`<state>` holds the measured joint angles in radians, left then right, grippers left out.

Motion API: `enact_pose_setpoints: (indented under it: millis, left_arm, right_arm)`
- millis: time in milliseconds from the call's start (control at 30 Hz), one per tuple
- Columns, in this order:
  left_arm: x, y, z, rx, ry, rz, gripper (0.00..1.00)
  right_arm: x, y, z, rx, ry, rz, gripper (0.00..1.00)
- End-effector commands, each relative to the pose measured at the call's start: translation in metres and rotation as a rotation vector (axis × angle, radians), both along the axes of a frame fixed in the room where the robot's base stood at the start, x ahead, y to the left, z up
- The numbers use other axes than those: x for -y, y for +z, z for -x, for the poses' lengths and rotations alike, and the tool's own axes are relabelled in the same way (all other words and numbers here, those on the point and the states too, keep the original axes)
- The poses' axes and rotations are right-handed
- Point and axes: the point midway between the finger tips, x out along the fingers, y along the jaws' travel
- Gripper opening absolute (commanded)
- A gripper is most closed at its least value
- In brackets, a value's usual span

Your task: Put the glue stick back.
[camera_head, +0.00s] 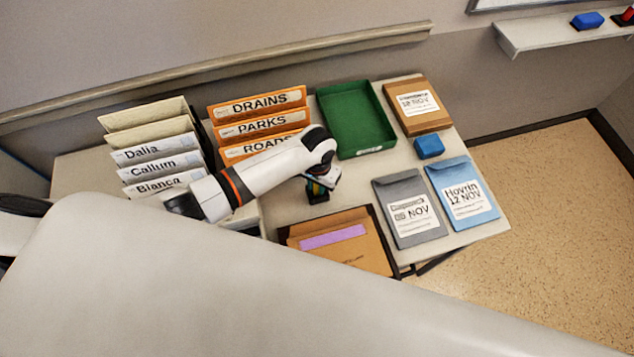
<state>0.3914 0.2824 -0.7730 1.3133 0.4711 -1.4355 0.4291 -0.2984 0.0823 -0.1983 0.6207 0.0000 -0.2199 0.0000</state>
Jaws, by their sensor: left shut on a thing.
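My left gripper (318,187) points down over the middle of the table, between the orange folders and the grey envelope. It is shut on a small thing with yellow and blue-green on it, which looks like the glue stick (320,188). The fingers and wrist hide most of it, and I cannot tell whether it touches the table. No other glue stick shows. My right gripper is not in view.
Orange folders (260,103) and named folders (155,150) stand at the back left. A green tray (357,116), brown box (417,105), blue block (429,147), grey envelope (391,189), blue envelope (451,176) and brown folder (361,257) surround a small clear patch.

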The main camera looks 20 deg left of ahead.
Motion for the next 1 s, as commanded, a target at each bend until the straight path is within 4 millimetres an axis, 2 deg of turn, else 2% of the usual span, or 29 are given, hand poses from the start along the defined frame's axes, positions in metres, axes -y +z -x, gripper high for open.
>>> enact_pose_setpoints:
  millis: [367, 400, 500, 533, 833, 1000]
  left_arm:
    - [0.000, -0.005, 0.000, 0.000, 0.001, 0.001, 0.00]
    - [0.000, -0.004, 0.000, 0.001, 0.001, 0.001, 0.26]
    - [0.000, -0.004, 0.000, 0.001, 0.001, 0.001, 0.42]
    - [0.000, -0.004, 0.000, 0.000, 0.001, 0.001, 0.44]
    - [0.000, -0.002, 0.000, 0.001, 0.000, 0.001, 0.44]
    - [0.000, 0.017, -0.001, 0.003, 0.000, 0.003, 0.44]
  right_arm:
    - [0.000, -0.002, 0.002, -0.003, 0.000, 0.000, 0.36]
    - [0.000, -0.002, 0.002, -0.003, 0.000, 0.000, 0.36]
    - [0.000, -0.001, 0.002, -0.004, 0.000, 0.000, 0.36]
    - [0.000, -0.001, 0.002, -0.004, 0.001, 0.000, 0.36]
    - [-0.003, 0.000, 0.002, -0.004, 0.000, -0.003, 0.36]
    - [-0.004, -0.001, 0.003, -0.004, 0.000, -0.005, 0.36]
